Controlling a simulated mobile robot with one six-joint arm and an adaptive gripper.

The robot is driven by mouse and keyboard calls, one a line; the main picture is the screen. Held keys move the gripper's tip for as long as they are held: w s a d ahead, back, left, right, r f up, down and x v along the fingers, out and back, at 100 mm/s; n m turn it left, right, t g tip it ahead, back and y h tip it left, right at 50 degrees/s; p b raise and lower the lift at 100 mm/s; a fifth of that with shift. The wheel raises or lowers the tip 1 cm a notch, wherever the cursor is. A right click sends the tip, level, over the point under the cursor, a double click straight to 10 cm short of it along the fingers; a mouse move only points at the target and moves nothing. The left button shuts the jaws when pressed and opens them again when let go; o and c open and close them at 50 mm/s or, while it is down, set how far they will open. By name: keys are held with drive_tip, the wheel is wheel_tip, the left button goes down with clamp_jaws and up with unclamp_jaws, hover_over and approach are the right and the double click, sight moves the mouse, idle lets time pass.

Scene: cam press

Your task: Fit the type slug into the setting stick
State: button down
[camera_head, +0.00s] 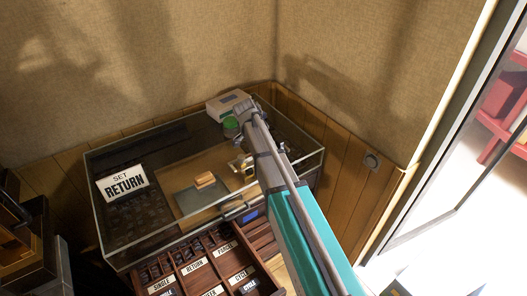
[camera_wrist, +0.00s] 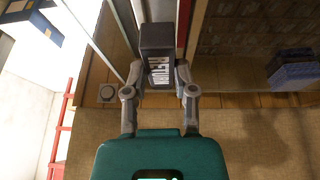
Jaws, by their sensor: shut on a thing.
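The type slug (camera_wrist: 156,42) is a dark block with "RETURN" in pale letters on one side, lettering turned sideways in the wrist view. My gripper (camera_wrist: 160,88) is shut on it, one finger on each side. In the head view my arm reaches over the glass-topped case, and it hides the slug and most of the gripper. I cannot pick out the setting stick for certain. A small brass-coloured part (camera_head: 240,163) shows beside my arm, partly hidden.
The case's glass edge (camera_head: 103,228) borders the work area. A compartmented drawer (camera_head: 207,250) with labelled slots is in front. A tan block (camera_head: 205,181) lies on a grey-green plate (camera_head: 187,203). A pale box (camera_head: 226,104) and green cylinder (camera_head: 231,124) stand at the back, near the walls.

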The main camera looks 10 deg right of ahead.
drive_tip(key=shift+f+b, duration=1.3)
drive_tip(key=shift+f, duration=0.25)
drive_tip(key=shift+f, duration=0.15)
drive_tip(key=shift+c, duration=2.1)
unclamp_jaws()
drive_tip(key=shift+r, duration=0.25)
drive_tip(key=p+v, duration=0.3)
drive_tip(key=shift+a+r+p, duration=0.1)
drive_tip(key=shift+r+p, duration=0.25)
drive_tip(key=shift+p, duration=0.05)
drive_tip(key=p+v, duration=0.7)
drive_tip(key=v, duration=0.1)
drive_tip(key=shift+s+a, duration=0.1)
drive_tip(key=shift+s, duration=0.1)
